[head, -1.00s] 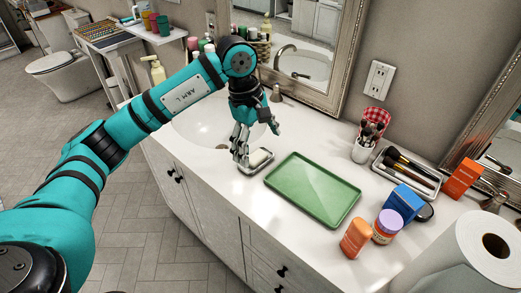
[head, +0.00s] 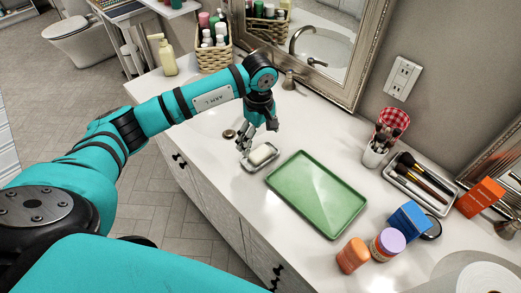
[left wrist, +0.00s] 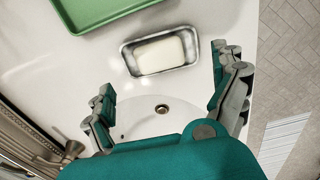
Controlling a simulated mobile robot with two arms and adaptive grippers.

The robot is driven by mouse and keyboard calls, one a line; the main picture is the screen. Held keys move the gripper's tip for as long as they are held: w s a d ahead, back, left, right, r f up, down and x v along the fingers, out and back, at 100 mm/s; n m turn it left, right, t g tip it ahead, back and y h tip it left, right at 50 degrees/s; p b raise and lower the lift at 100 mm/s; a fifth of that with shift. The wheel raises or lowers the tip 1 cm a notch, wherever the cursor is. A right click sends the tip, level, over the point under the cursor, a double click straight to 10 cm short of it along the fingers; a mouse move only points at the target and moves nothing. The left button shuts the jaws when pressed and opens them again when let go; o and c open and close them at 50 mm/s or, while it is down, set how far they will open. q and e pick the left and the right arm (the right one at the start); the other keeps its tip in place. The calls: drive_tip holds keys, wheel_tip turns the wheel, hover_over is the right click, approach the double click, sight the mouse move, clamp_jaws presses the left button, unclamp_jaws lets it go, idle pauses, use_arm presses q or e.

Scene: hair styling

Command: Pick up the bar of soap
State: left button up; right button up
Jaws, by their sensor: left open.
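A pale bar of soap (head: 263,153) lies in a small grey soap dish (head: 273,162) on the white counter, between the sink and a green tray. In the left wrist view the soap (left wrist: 160,55) sits in its dish (left wrist: 128,58), ahead of the fingers. My left gripper (head: 257,142) is open and empty, over the sink-side edge of the dish. In the left wrist view its two fingers (left wrist: 164,92) are spread wide, with the sink drain between them. My right gripper is not in view.
The green tray (head: 287,186) lies right beside the soap dish. A brush cup (head: 376,153), a brush tray (head: 418,184) and several bottles and boxes stand to the right. A pump bottle (head: 167,58) and a basket (head: 213,58) stand behind my arm.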

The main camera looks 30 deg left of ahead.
sight(260, 152)
use_arm(q)
drive_tip(key=shift+s+f+p, duration=0.1)
drive_tip(key=shift+f+p, duration=0.45)
drive_tip(key=shift+f, duration=0.3)
wheel_tip(260, 152, down, 4)
drive_tip(key=shift+d+r+p, duration=0.15)
drive_tip(key=shift+p, duration=0.75)
drive_tip(key=shift+f, duration=0.35)
drive_tip(key=c, duration=1.3)
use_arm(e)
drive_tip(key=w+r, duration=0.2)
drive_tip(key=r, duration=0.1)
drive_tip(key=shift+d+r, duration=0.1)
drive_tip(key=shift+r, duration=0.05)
